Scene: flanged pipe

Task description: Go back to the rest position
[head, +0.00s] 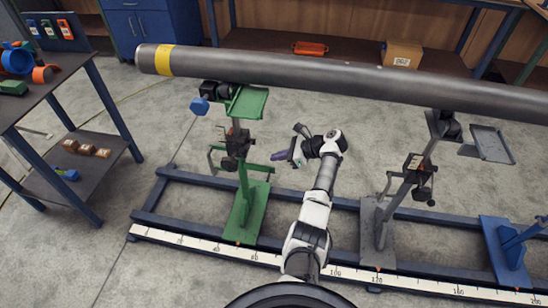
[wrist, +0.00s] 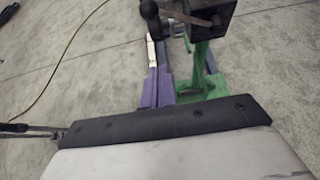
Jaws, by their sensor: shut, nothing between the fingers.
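My gripper (head: 279,155) is shut and empty, with its purple fingers pointing left in the head view. It is below the pipe and right of the green stand (head: 240,150), with a gap to the stand's crank handle. In the wrist view, the gripper's purple fingers (wrist: 158,75) lie together, with the green stand (wrist: 202,70) beyond them to the right. The grey pipe (head: 330,77), with a yellow band near its left end, lies across the stands. My own wrist housing hides the lower part of the wrist view.
A grey stand (head: 385,205) is on the right and a blue stand (head: 507,255) farther right, all on a blue rail frame with a white ruler (head: 205,245). A workbench (head: 45,95) with parts stands left. Open floor (head: 120,200) lies between bench and frame.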

